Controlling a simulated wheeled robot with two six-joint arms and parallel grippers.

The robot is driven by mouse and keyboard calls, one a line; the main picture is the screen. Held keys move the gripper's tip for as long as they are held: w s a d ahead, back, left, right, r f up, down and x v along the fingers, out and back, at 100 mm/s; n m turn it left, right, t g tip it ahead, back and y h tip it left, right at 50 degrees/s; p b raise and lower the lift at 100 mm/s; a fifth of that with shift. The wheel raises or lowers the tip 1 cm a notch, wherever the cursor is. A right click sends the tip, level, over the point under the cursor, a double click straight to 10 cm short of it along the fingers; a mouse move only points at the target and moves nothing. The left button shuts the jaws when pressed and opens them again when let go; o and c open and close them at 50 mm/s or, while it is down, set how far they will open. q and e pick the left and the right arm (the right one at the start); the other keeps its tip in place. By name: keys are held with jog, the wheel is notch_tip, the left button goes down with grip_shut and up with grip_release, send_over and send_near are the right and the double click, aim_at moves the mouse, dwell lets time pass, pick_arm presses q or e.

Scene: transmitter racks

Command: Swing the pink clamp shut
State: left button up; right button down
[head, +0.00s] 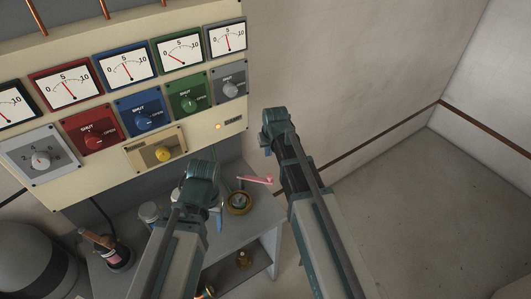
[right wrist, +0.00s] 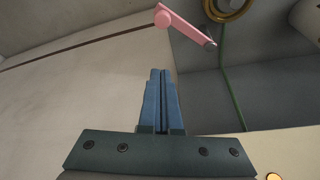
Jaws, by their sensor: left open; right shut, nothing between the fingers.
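The pink clamp (head: 254,180) is a short bar standing out to the right above the grey bench, beside a round brass fitting (head: 239,203). In the right wrist view the pink clamp (right wrist: 186,25) has a rounded wide end at left and a grey pin at its right end. My right gripper (head: 267,151) is shut and empty; its blue fingers (right wrist: 161,72) point towards the clamp, with a visible gap. My left gripper (head: 197,205) is open, left of the brass fitting; its arm hides part of it.
The cream panel (head: 110,185) with dials and coloured knobs stands behind my left arm. The grey bench (head: 262,215) carries a copper-topped part (head: 98,239) at left. A grey tank (head: 30,262) is at far left. The floor at right is clear.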

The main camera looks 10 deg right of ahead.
jog(key=shift+w+d+r, duration=0.1)
jog(key=shift+w+r, duration=0.1)
jog(key=shift+w, duration=0.15)
jog(key=b+x, duration=1)
jog(key=x, duration=0.1)
jog(key=s, duration=0.4)
jog(key=shift+s+r, duration=0.15)
jog(key=shift+s, duration=0.05)
